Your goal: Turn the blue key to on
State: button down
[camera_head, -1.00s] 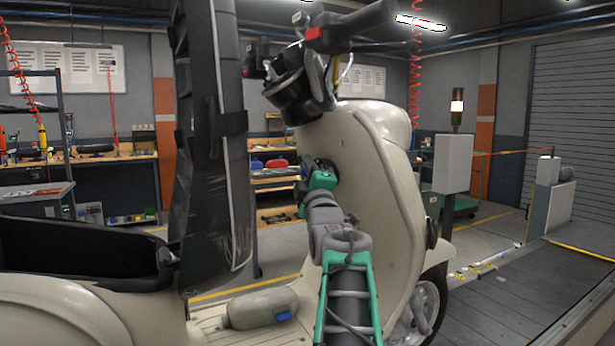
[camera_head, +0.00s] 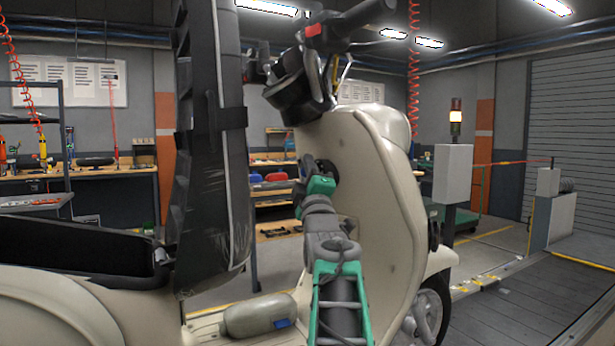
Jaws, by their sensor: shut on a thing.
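A cream scooter stands in front of me, with its leg shield (camera_head: 372,215) facing my arm. My gripper (camera_head: 327,168) is at the upper left part of the shield, beside a dark round fitting just below the handlebar column. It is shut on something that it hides. The blue key is not visible; my gripper and wrist cover the spot, so I cannot tell its angle.
The handlebar (camera_head: 352,20) with a red switch is above my gripper. A tall black seat-like part (camera_head: 212,130) rises at left. A grey-beige rounded case (camera_head: 255,316) with a blue patch lies on the footboard. Slatted conveyor (camera_head: 525,300) extends right.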

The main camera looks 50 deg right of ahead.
jog(key=shift+f+m+h+b, duration=0.15)
jog(key=shift+m+h+b, duration=0.25)
jog(key=shift+h+b, duration=0.5)
jog(key=shift+s+r, duration=0.1)
jog(key=shift+r, duration=0.1)
jog(key=c, duration=1.5)
grip_release()
jog(key=shift+o, duration=0.2)
jog(key=shift+b, duration=0.3)
jog(key=v, duration=0.7)
jog(key=shift+s+f+b, duration=0.2)
jog(key=shift+s+b, duration=0.1)
jog(key=shift+b, duration=0.1)
jog(key=shift+a+f, duration=0.15)
